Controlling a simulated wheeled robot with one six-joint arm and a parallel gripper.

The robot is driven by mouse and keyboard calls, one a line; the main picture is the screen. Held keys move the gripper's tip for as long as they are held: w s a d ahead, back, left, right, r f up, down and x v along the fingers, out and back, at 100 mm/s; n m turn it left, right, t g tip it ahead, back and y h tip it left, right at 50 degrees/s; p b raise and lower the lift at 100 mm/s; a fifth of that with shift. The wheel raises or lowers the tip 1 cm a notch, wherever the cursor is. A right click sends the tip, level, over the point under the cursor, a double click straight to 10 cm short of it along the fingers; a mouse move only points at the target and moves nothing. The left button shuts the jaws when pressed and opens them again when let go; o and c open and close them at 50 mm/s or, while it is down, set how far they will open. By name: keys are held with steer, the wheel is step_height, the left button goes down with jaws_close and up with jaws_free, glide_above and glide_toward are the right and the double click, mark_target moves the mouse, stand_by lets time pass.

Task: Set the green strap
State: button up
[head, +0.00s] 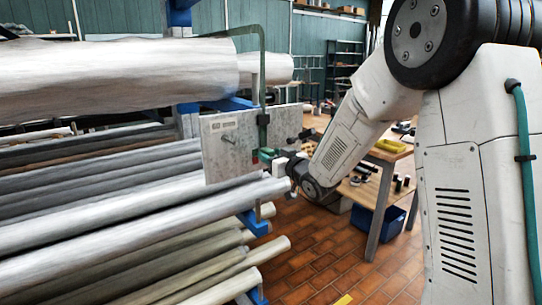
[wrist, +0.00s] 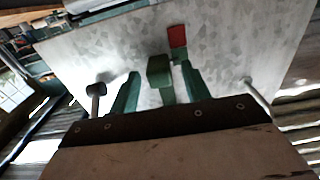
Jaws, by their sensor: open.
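A grey mottled metal plate (head: 228,140) stands upright in front of the pipe rack in the head view, and it fills much of the wrist view (wrist: 225,55). A green block-like piece (wrist: 160,72) stands out from the plate between my fingers; I cannot tell if it is part of the strap. A red patch (wrist: 178,37) is just beyond it. In the head view a green band (head: 262,65) runs down to a dark clamp at the plate. My gripper (wrist: 160,69) has its green fingers apart, one on each side of the green piece. Contact is not clear.
Two studs, left (wrist: 95,97) and right (wrist: 255,95), stick out from the plate beside my fingers. Large pale pipes (head: 115,75) lie on a rack at the left. A workbench (head: 388,155) with small items stands behind my arm. Brick floor shows between them.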

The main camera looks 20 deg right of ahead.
steer(key=v, duration=0.7)
steer(key=shift+s, duration=0.1)
steer(key=s+d+f+m+g+h, duration=0.3)
steer(key=s+d+f+g+h, duration=0.35)
steer(key=s+f+g, duration=0.3)
steer(key=s+a+r+g, duration=0.2)
steer(key=s+r, duration=0.1)
steer(key=s, duration=0.7)
steer(key=s+a+r+g, duration=0.2)
steer(key=s+r, duration=0.1)
steer(key=s, duration=0.8)
steer(key=s+a+r+g, duration=0.2)
steer(key=s+r, duration=0.1)
steer(key=s, duration=0.7)
steer(key=shift+s+r+m+y, duration=0.15)
steer(key=shift+r+m+y, duration=0.15)
steer(key=shift+y, duration=0.15)
